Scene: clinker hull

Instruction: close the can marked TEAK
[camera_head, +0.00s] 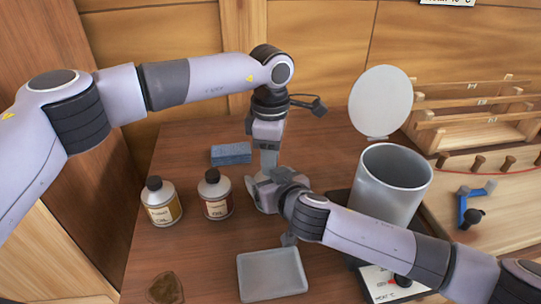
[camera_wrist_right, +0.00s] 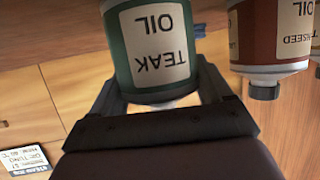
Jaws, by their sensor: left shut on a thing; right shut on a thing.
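The can marked TEAK OIL (camera_wrist_right: 155,45) is green with a cream label and shows inverted in the right wrist view. My right gripper (camera_wrist_right: 160,100) has one finger on each side of it and is shut on it. In the head view my right gripper (camera_head: 268,190) hides most of this can. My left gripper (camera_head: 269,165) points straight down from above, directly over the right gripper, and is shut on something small. What it holds is hidden, so I cannot tell whether it is a cap or whether it touches the can's neck.
A red-labelled linseed can (camera_head: 216,197) and an amber-labelled can (camera_head: 161,203), both with black caps, stand left. A blue sponge (camera_head: 231,153) lies behind, an empty grey tray (camera_head: 272,275) in front. A large open pot (camera_head: 393,185) stands right, its round lid (camera_head: 381,101) upright behind.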

